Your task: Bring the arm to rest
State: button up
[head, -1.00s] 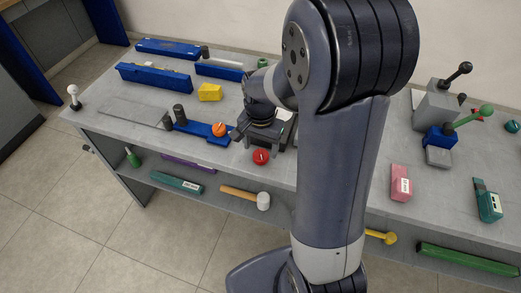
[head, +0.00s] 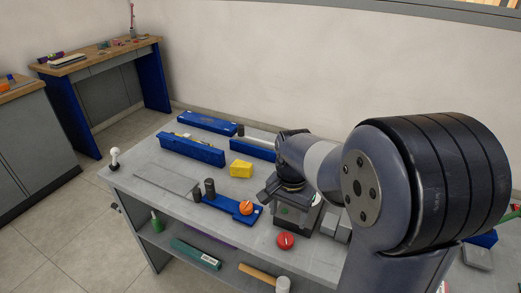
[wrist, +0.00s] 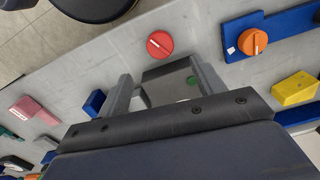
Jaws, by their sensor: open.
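My gripper (wrist: 160,72) is open and empty in the wrist view, its two grey fingers apart. Between and beyond them is a grey block with a green dot (wrist: 192,80). In the head view the gripper hangs from my bent arm just above this grey block (head: 303,219) on the bench. My arm's large elbow fills the right side of the head view. I cannot tell whether the fingers touch the block.
A red knob (head: 285,241) sits at the front edge of the grey bench (head: 150,178). An orange knob (head: 246,207) on a blue base, a yellow block (head: 241,169) and blue trays (head: 192,149) stand to the left. My arm hides the bench's right part.

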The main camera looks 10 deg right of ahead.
aim_at(286, 238)
notch_tip(286, 238, down, 10)
jog(key=shift+f+b, duration=0.1)
jog(key=shift+b, duration=0.2)
jog(key=shift+n, duration=0.3)
